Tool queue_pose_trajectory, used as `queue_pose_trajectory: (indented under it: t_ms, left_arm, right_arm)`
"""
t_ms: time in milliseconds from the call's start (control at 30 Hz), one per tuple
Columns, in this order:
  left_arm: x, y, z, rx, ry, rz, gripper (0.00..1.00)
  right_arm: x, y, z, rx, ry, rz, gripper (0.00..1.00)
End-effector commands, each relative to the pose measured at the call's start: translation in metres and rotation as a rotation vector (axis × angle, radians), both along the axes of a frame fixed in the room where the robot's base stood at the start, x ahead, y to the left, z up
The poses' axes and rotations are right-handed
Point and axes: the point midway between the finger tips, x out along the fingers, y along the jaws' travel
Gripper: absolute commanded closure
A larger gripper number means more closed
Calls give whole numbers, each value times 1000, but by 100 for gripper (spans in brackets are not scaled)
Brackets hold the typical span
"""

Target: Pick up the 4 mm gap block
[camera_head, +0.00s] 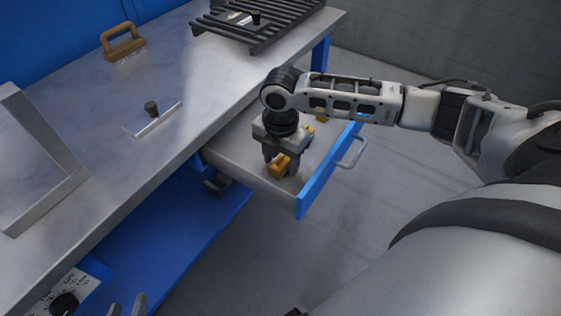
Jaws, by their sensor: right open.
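My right gripper (279,164) points down into the open drawer (235,166), and its jaws are open. A yellow-orange block (281,163) lies on the drawer floor at the fingertips. It is partly hidden by the fingers, and I cannot tell whether they touch it. More yellow-orange pieces show behind the gripper, one close to it (309,128) and one under my forearm (321,115). No size marking can be read, so I cannot tell which is the 4 mm gap block. Grey tips, seemingly of my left gripper (127,307), just show at the bottom edge.
The drawer has a blue front (328,172) with a grey handle (352,153). The metal bench top (75,110) holds an angled metal piece (35,150), a thin plate with a black knob (152,110), a brown-handled tool (123,42) and a dark slatted rack (262,25).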

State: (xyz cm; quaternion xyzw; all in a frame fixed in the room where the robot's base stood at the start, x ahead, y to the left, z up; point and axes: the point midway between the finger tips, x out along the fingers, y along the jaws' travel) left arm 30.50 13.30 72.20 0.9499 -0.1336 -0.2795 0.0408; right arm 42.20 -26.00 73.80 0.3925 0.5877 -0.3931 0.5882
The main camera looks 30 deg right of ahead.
Motion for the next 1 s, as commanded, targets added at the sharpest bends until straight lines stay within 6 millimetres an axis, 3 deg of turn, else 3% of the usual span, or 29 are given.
queue_pose_trajectory:
  t_ms: [133,300,333,733,933,1000]
  left_arm:
    - [0,0,0,1,0,1,64]
    - [0,0,0,1,1,1,64]
    - [1,0,0,2,1,0,64]
    - [1,1,0,3,1,0,64]
    - [0,1,2,9,4,0,64]
    - [0,1,4,13,7,0,64]
  right_arm:
    - [0,0,0,0,0,0,50]
    - [0,0,1,0,0,0,97]
    - [0,0,1,0,-1,0,100]
    - [1,0,9,2,-5,0,100]
    - [2,0,35,2,-6,1,100]
    - [-10,-1,48,1,-4,1,100]
